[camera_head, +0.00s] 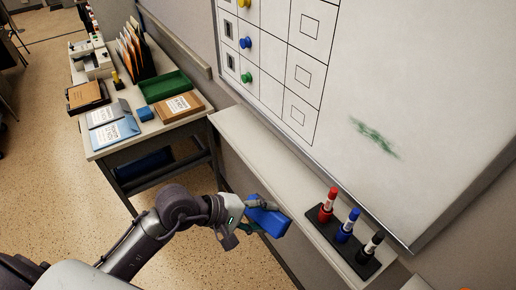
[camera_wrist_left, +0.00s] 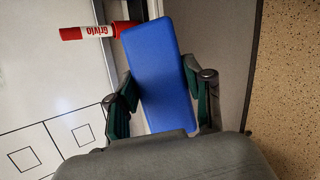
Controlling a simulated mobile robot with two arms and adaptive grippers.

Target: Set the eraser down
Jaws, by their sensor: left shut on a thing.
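A blue eraser (camera_head: 266,216) is held in my left gripper (camera_head: 246,222), just in front of the long ledge under the whiteboard. In the left wrist view the eraser (camera_wrist_left: 160,75) lies between the two fingers of the gripper (camera_wrist_left: 165,100), which are shut on its sides. The ledge (camera_head: 262,150) has a bare stretch left of the markers. The whiteboard (camera_head: 420,90) has a green smudge (camera_head: 374,138) on it. My right gripper is in neither view.
A black holder (camera_head: 366,268) on the ledge carries red (camera_head: 327,205), blue (camera_head: 348,226) and black (camera_head: 370,247) markers. The red marker (camera_wrist_left: 90,31) shows beyond the eraser in the wrist view. A table (camera_head: 206,112) with folders and a green tray (camera_head: 166,86) stands at left.

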